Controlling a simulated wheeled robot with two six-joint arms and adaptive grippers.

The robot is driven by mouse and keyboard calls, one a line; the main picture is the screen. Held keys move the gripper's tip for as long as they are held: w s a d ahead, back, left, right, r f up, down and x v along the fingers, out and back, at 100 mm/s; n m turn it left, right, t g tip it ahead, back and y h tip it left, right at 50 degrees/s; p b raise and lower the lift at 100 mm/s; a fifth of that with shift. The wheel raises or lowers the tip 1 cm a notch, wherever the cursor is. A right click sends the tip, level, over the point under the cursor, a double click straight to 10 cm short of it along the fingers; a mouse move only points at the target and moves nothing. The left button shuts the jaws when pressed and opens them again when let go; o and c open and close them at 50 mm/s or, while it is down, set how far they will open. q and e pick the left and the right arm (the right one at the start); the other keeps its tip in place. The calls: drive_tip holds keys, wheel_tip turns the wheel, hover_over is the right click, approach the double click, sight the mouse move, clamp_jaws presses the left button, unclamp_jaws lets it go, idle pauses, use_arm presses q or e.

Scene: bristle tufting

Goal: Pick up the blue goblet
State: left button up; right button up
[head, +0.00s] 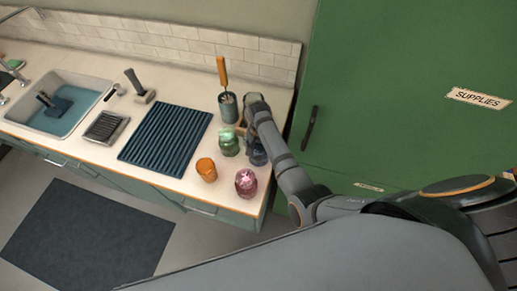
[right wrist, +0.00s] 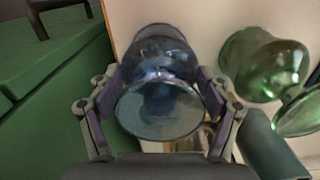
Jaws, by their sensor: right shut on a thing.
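The blue goblet (head: 258,156) is at the right end of the counter, partly hidden behind my right arm in the head view. In the right wrist view, the translucent blue goblet (right wrist: 158,58) lies between the two fingers of my right gripper (right wrist: 160,88), with its round end facing the camera. The fingers are shut on its sides. In the head view my right gripper (head: 243,128) is mostly hidden by its own wrist. I cannot tell whether the goblet is clear of the counter. My left gripper is not in view.
A green goblet (head: 228,142) stands close to the left of the blue one. An orange goblet (head: 206,170) and a pink goblet (head: 246,184) stand nearer the front edge. A brush holder (head: 228,107) stands behind. A ribbed mat (head: 166,138) lies left; a green cabinet (head: 400,90) rises right.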

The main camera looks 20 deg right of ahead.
wheel_tip(320, 180, up, 8)
drive_tip(key=p, duration=0.8)
drive_tip(key=shift+r+p, duration=0.25)
drive_tip(key=shift+p, duration=0.15)
drive_tip(key=shift+r+b, duration=0.5)
drive_tip(key=shift+r, duration=0.2)
